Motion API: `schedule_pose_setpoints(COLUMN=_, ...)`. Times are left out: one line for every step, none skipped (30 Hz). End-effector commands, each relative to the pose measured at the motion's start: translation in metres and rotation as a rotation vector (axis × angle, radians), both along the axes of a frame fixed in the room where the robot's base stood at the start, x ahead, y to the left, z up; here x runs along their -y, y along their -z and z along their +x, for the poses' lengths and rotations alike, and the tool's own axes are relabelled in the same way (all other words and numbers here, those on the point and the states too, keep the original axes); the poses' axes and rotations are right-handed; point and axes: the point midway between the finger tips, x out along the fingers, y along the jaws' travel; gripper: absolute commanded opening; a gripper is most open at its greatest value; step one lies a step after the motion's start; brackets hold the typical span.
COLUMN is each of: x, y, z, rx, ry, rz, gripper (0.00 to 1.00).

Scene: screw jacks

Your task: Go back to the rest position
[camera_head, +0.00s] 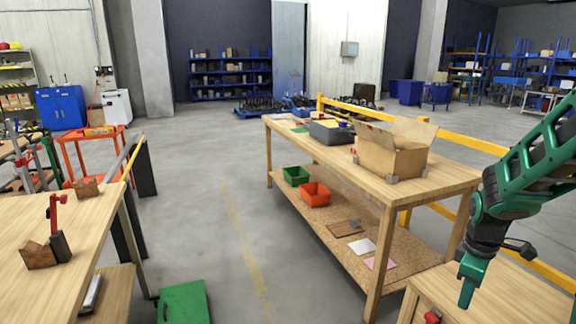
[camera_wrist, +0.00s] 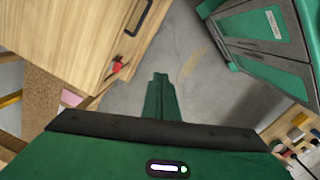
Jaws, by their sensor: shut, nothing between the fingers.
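My gripper (camera_head: 467,292) hangs at the lower right in the head view, pointing down beside a low wooden table or cabinet (camera_head: 510,296). Its green fingers are shut together and hold nothing. In the wrist view the closed fingers (camera_wrist: 158,95) point out over the grey floor, clear of any object. A red screw jack with a dark base (camera_head: 59,230) stands on the left workbench (camera_head: 40,290) beside a wooden block (camera_head: 38,256). My gripper is far to the right of these.
A long wooden table (camera_head: 290,140) with a cardboard box (camera_head: 392,150) stands in the middle. Its lower shelf holds a green bin (camera_head: 296,175) and an orange bin (camera_head: 316,193). The aisle (camera_head: 215,215) left of it is open floor. A yellow rail (camera_head: 480,143) runs behind the table.

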Motion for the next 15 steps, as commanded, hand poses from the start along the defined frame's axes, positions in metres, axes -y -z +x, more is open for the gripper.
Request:
schedule_pose_setpoints(x=0.001, y=-0.013, z=-0.014, rx=0.011, ry=0.081, rz=0.009, gripper=0.0)
schedule_pose_setpoints(x=0.001, y=-0.019, z=-0.022, rx=0.012, ry=0.133, rz=0.015, gripper=0.0)
schedule_pose_setpoints(x=0.001, y=-0.027, z=-0.034, rx=0.015, ry=0.205, rz=0.022, gripper=0.0)
schedule_pose_setpoints(x=0.001, y=-0.033, z=-0.042, rx=0.017, ry=0.257, rz=0.026, gripper=0.0)
schedule_pose_setpoints(x=0.0, y=-0.038, z=-0.05, rx=0.018, ry=0.31, rz=0.031, gripper=0.0)
schedule_pose_setpoints(x=0.0, y=-0.045, z=-0.062, rx=0.02, ry=0.38, rz=0.037, gripper=0.0)
schedule_pose_setpoints(x=-0.001, y=-0.051, z=-0.071, rx=0.022, ry=0.432, rz=0.041, gripper=0.0)
schedule_pose_setpoints(x=-0.001, y=-0.055, z=-0.08, rx=0.023, ry=0.485, rz=0.045, gripper=0.0)
schedule_pose_setpoints(x=-0.002, y=-0.061, z=-0.092, rx=0.025, ry=0.554, rz=0.05, gripper=0.0)
schedule_pose_setpoints(x=-0.003, y=-0.066, z=-0.1, rx=0.026, ry=0.606, rz=0.054, gripper=0.0)
schedule_pose_setpoints(x=-0.004, y=-0.07, z=-0.109, rx=0.027, ry=0.658, rz=0.057, gripper=0.0)
schedule_pose_setpoints(x=-0.005, y=-0.075, z=-0.122, rx=0.028, ry=0.73, rz=0.06, gripper=0.0)
schedule_pose_setpoints(x=-0.006, y=-0.079, z=-0.13, rx=0.028, ry=0.781, rz=0.063, gripper=0.0)
schedule_pose_setpoints(x=-0.008, y=-0.082, z=-0.14, rx=0.029, ry=0.833, rz=0.066, gripper=0.0)
schedule_pose_setpoints(x=-0.01, y=-0.086, z=-0.151, rx=0.029, ry=0.901, rz=0.069, gripper=0.0)
